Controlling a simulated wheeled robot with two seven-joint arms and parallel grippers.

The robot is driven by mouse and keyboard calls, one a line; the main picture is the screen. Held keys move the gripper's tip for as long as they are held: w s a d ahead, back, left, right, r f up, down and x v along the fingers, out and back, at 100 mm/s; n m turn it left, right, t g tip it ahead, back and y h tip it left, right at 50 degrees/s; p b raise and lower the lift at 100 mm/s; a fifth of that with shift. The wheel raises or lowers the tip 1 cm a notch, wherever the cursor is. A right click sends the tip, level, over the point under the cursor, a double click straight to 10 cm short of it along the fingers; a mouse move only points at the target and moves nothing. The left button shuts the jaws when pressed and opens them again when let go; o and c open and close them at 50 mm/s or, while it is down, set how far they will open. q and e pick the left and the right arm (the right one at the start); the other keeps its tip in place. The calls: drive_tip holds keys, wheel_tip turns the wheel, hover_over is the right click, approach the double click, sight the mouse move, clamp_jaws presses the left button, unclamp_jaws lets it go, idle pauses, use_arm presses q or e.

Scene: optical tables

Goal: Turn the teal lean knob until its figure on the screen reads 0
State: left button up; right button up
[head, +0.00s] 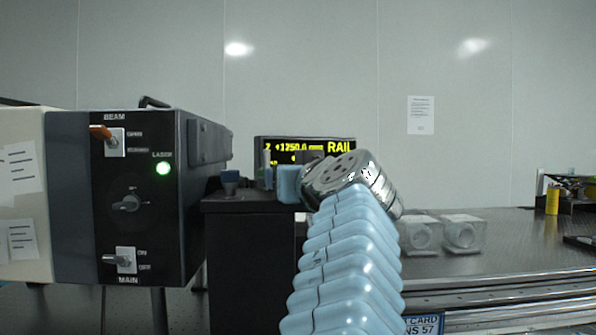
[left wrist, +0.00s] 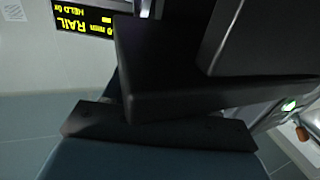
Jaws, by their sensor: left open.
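The screen (head: 285,146) stands behind a black cabinet in the head view. It shows yellow text reading about "Z +1250.0 mm" and "RAIL"; its lower part is hidden by my arm and gripper. It also shows upside down in the left wrist view (left wrist: 85,18), with "RAIL" and "HELD". No lean figure is readable. I cannot make out the teal knob for sure; a small blue-grey knob-like piece (head: 230,178) sits on the cabinet's left end. My left gripper (head: 288,182) is open in front of the screen, its fingers mostly hidden behind my wrist. My right gripper is out of view.
The black cabinet (head: 250,245) fills the middle. Two pale cube mounts (head: 462,233) and a yellow cylinder (head: 552,200) are on the optical table (head: 500,262) at right.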

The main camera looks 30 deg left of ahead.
use_arm(q)
drive_tip(key=shift+w+a, duration=0.1)
drive_tip(key=c, duration=1)
drive_tip(key=shift+o, duration=0.2)
drive_tip(key=m+t+h+b, duration=0.1)
drive_tip(key=m+t+h, duration=0.1)
drive_tip(key=t+h, duration=0.1)
drive_tip(key=shift+w+d+f+m+b, duration=0.1)
drive_tip(key=shift+d+f+m+b, duration=0.1)
drive_tip(key=shift+m+b, duration=0.2)
drive_tip(key=m+t+h, duration=0.1)
drive_tip(key=h, duration=0.1)
drive_tip(key=m+t+h, duration=0.1)
drive_tip(key=m+h, duration=0.1)
drive_tip(key=m+h+b, duration=0.1)
drive_tip(key=h, duration=0.1)
drive_tip(key=shift+w+d+t, duration=0.2)
drive_tip(key=shift+d+t, duration=0.15)
drive_tip(key=shift+t, duration=0.05)
drive_tip(key=shift+d+r+m+t+h+b, duration=0.15)
drive_tip(key=shift+m+h+b, duration=0.3)
drive_tip(key=shift+m+h, duration=0.65)
drive_tip(key=shift+d+f+m+t+h+b, duration=0.15)
drive_tip(key=shift+m+h+b, duration=0.35)
drive_tip(key=shift+h, duration=1)
drive_tip(key=shift+a+r+m+h, duration=0.1)
drive_tip(key=shift+r+m+h, duration=0.05)
drive_tip(key=shift+m+h, duration=0.15)
